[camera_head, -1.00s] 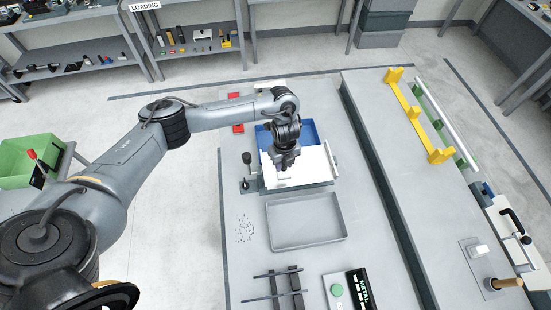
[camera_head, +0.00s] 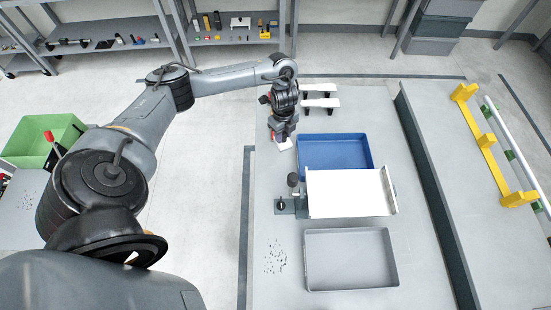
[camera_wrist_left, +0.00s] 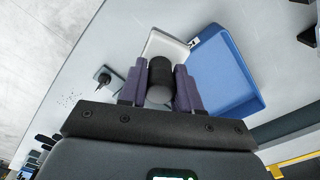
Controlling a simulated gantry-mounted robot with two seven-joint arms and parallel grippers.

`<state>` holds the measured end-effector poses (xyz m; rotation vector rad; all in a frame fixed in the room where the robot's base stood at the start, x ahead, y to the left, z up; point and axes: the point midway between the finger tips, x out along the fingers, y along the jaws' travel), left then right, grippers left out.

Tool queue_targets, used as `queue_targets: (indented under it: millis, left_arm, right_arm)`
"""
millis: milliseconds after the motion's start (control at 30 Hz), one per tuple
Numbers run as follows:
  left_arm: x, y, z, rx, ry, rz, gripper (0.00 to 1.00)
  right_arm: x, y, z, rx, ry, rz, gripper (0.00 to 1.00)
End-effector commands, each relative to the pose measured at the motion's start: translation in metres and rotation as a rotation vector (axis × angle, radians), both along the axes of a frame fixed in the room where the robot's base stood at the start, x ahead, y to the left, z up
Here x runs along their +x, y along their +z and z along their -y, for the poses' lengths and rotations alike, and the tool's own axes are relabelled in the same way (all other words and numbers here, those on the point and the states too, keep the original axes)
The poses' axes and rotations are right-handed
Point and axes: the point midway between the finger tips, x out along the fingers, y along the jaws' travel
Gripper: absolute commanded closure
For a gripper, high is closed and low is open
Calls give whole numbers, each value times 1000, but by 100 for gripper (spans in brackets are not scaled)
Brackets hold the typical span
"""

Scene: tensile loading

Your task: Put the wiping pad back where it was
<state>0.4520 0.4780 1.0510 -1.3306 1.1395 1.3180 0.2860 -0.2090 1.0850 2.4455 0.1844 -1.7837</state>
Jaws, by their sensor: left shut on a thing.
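My left gripper (camera_head: 283,136) is shut on the wiping pad (camera_head: 284,146), whose white face shows just under the fingers in the head view. In the left wrist view, the dark round handle of the pad (camera_wrist_left: 160,76) is between the two fingers of my left gripper (camera_wrist_left: 158,88). The gripper is over the grey table's back left part, left of the blue tray (camera_head: 333,152). I cannot tell whether the pad touches the table. My right gripper is not in view.
A white board (camera_head: 345,193) on a fixture with a black knob (camera_head: 292,180) stands in front of the blue tray. A grey tray (camera_head: 350,260) is nearer, with dark specks (camera_head: 275,257) left of it. White pieces on black feet (camera_head: 320,103) stand behind the blue tray.

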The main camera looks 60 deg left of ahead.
Motion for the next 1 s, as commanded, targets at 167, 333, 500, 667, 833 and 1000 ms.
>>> queue_targets:
  millis: [167,333,500,667,833,1000]
  left_arm:
    - [-18,-21,-10,-3,13,-2,100]
    - [-25,-31,-12,-4,16,-1,100]
    - [-28,-55,-12,-5,16,-1,100]
    - [-28,-79,-12,-5,16,-1,100]
    - [-27,-93,-13,-4,14,1,100]
    - [-28,-108,-12,-5,15,0,100]
  right_arm:
    - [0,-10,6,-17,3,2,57]
    - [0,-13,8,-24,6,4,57]
    - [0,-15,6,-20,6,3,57]
    - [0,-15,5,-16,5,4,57]
    - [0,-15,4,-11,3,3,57]
    - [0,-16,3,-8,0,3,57]
